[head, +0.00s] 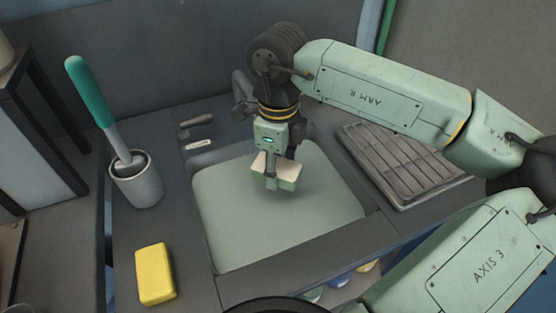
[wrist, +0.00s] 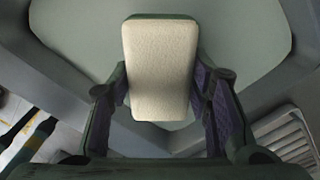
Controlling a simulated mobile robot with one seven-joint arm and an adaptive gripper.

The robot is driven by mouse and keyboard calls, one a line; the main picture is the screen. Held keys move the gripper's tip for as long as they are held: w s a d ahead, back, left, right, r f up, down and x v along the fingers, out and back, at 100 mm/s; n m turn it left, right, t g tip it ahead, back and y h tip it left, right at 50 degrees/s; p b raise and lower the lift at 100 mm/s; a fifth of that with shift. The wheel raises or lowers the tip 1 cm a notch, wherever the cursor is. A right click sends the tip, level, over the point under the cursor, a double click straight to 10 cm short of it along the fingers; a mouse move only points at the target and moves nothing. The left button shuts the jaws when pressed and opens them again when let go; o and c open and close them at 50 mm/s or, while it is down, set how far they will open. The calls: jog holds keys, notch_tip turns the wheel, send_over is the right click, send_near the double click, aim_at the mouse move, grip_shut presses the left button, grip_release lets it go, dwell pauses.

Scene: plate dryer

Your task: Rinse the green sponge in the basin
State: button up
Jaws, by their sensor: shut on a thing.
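The green sponge (head: 289,178) is a small block with a cream face and pale green showing along its side in the head view. My gripper (head: 271,174) points down and is shut on it, over the back middle of the basin (head: 235,230). In the wrist view the cream face of the sponge (wrist: 160,70) lies between the two fingers of my gripper (wrist: 161,88). The basin has a smooth, pale grey-green surface; I cannot tell whether the sponge touches it.
A yellow sponge (head: 155,274) lies on the counter left of the basin. A brush with a green handle (head: 90,92) stands in a grey cup (head: 137,184) behind it. A ribbed drying rack (head: 400,162) is right of the basin. A dark tap (head: 243,90) stands behind.

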notch_tip(320, 180, down, 14)
jog(key=b, duration=1.2)
jog(key=shift+w+r, duration=0.1)
